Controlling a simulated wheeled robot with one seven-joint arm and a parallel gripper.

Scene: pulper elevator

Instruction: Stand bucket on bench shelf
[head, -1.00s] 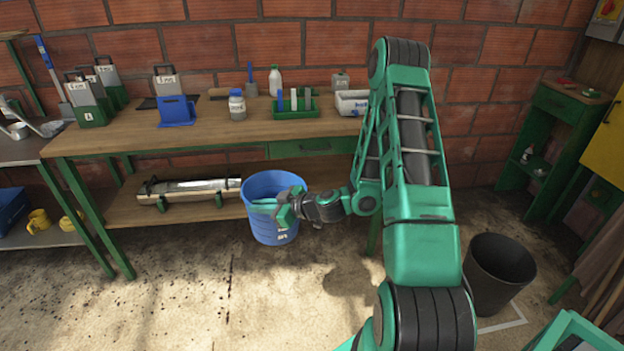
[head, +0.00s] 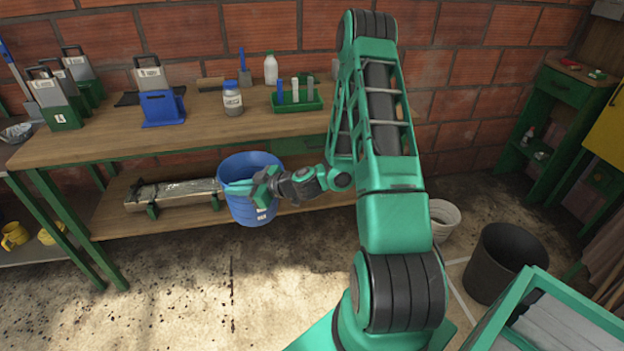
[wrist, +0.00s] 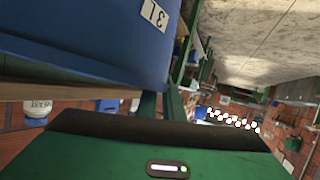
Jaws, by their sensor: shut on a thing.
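The blue bucket (head: 252,208) hangs roughly upright from my gripper (head: 240,187), which is shut on its near rim. In the head view it overlaps the front edge of the bench's lower shelf (head: 110,216). I cannot tell whether its base is over the shelf or just in front of it, or whether it touches. In the wrist view the bucket's blue wall (wrist: 90,45) with a white label fills the upper left. The green gripper body (wrist: 150,158) fills the bottom there; the grip itself is not clear.
A long metal piece in a green holder (head: 172,194) lies on the shelf, left of the bucket. The benchtop (head: 205,127) above carries jars, bottles and a green rack (head: 297,102). A black bin (head: 505,262) and a white bucket (head: 443,220) stand right of my arm.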

